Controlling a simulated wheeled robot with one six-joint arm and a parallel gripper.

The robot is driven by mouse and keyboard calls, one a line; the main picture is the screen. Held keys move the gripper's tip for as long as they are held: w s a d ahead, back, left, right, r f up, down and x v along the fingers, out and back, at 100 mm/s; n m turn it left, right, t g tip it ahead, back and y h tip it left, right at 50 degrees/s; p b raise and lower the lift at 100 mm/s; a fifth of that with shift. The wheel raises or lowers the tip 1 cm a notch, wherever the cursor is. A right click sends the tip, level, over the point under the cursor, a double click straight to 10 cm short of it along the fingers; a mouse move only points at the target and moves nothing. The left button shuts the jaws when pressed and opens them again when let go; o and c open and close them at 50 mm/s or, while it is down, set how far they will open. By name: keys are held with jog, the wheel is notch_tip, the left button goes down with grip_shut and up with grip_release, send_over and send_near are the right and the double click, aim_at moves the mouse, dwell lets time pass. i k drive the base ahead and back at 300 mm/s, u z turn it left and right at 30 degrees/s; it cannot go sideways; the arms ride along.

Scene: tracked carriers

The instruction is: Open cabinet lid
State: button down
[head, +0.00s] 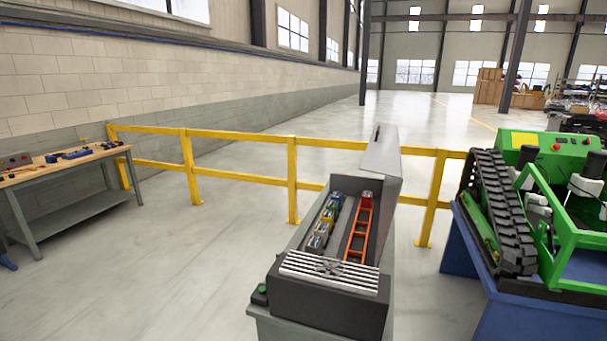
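The cabinet (330,309) is a long dark grey box on a grey stand in the lower middle of the head view. Its grey lid (382,153) stands raised along the far right side, with a small dark slot or handle near its top. The inside shows: a row of small blue, green and yellow parts (324,222) lies at the left, and an orange ladder-like frame (359,232) at the right. A silver slatted grille (330,268) covers the near end. My gripper is not in view.
A green tracked carrier (575,210) stands on a blue table (486,302) at the right. A workbench (62,170) with tools is at the left. A yellow railing (237,135) runs behind the cabinet. The floor between bench and cabinet is clear.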

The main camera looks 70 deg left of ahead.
aim_at(382, 156)
jog(key=u, duration=1.7)
jog(key=i, duration=1.65)
